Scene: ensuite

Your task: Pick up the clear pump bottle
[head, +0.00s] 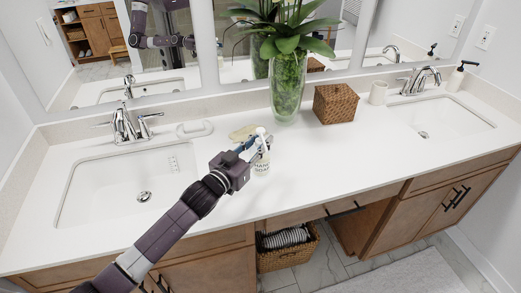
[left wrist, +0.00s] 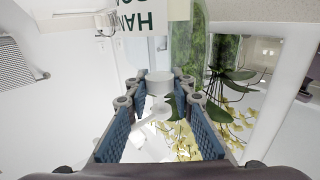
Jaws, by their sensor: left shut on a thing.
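The clear pump bottle (head: 261,166) has a white pump top and a label with dark lettering. In the head view it is upright over the counter between the two sinks; I cannot tell whether its base touches the counter. My left gripper (head: 254,147) is shut on its upper part, and the fingers hide some of the neck. In the left wrist view the bottle (left wrist: 150,14) appears upside down, with its white pump between the blue finger pads of the gripper (left wrist: 158,92). My right gripper is not in view.
A glass vase (head: 287,90) with a plant stands behind the bottle, with a wicker box (head: 335,103) to its right. A yellowish dish (head: 243,132) lies behind the gripper. Sinks (head: 75,195) lie on both sides. The counter front is clear.

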